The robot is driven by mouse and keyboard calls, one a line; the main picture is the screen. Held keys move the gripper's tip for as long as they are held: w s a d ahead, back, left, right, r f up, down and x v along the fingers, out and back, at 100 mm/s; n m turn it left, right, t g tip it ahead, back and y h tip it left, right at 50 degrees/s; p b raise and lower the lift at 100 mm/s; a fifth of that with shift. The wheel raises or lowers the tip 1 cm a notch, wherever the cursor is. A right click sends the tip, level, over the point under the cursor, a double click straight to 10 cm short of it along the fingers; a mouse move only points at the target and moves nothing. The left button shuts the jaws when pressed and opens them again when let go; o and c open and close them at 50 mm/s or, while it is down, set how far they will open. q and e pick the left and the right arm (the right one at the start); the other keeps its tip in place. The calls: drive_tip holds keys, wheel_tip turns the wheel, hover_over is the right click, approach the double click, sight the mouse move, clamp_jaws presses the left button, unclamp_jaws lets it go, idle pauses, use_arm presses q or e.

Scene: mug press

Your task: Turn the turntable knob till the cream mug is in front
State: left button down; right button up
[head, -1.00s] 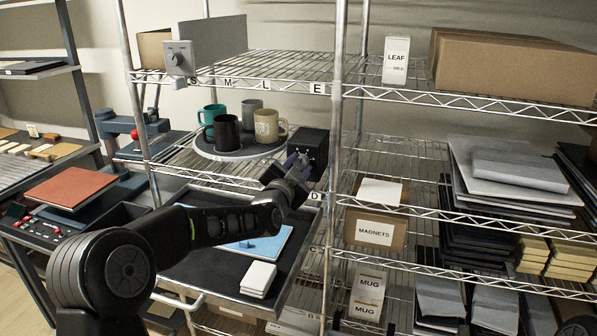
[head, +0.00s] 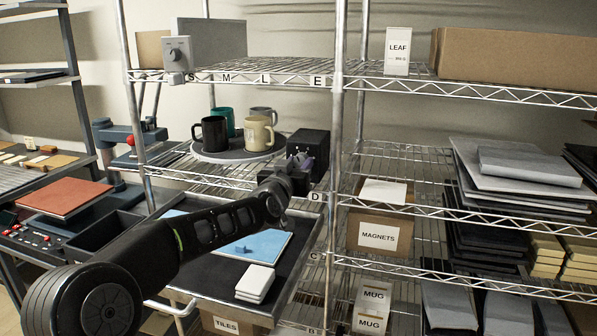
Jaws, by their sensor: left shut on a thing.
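The turntable (head: 203,155) is a dark round plate on the middle shelf, carrying mugs. The black mug (head: 214,135) is at the front left. The teal mug (head: 228,115) is at the back left and the grey mug (head: 266,111) at the back right. A black box (head: 309,141) sits right of the turntable. My left gripper (head: 299,163) is shut at the box's front, where the knob is; the fingers hide the knob. My right gripper is not in view.
A shelf post (head: 337,110) rises just right of the black box. Below is a dark tray (head: 200,262) with a blue sheet (head: 255,246) and white tiles (head: 256,281). A grey control box (head: 177,54) hangs on the upper shelf edge.

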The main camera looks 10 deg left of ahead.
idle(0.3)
use_arm(q)
drive_tip(key=c, duration=1)
unclamp_jaws()
drive_tip(key=shift+o, duration=0.2)
drive_tip(key=s+b, duration=0.1)
drive_tip(key=s, duration=0.6)
drive_tip(key=shift+s+a, duration=0.25)
drive_tip(key=shift+s, duration=0.15)
